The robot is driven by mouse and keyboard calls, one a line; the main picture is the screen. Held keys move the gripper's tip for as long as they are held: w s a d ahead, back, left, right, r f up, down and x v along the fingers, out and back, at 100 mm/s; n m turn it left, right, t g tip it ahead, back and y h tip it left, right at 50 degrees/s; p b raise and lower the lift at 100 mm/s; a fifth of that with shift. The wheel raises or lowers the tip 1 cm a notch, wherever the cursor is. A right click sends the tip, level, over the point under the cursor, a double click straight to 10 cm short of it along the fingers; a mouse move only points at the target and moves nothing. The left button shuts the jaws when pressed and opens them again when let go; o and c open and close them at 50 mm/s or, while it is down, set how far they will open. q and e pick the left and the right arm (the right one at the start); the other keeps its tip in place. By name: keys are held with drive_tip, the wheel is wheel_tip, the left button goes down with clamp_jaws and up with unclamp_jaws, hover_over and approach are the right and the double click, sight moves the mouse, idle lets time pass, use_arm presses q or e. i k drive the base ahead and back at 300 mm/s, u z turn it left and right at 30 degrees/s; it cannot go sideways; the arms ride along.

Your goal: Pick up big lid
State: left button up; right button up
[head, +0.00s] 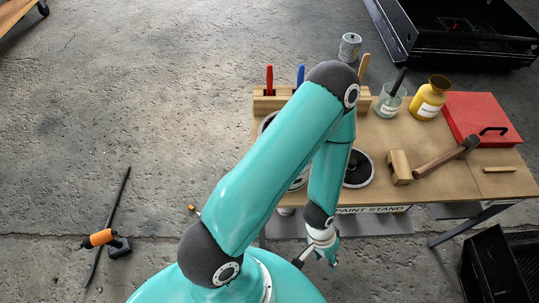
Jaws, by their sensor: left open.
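A round dark disc with a pale rim (358,169), which looks like a lid, lies on the wooden table just right of my left forearm; part of its left side is hidden by the arm. I cannot tell for sure whether it is the big lid. Another round thing (297,183) is mostly hidden behind my arm. My left gripper (316,258) is open and empty, in front of the table's near edge, below and left of the disc and apart from it. My right gripper is not in view.
The paint stand table (405,150) holds a wooden block (398,167), a mallet (446,157), a red box (484,118), a yellow jar (430,97) and a glass jar (390,100). Red and blue handles (269,79) stand in a rack. A dark crate (497,265) stands lower right.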

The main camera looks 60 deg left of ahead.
sight(360, 170)
drive_tip(key=z, duration=0.1)
drive_tip(key=i, duration=0.15)
drive_tip(key=u, duration=3.05)
drive_tip(key=k, duration=0.5)
drive_tip(key=z, duration=0.75)
drive_tip(key=i, duration=0.5)
drive_tip(key=z, duration=0.15)
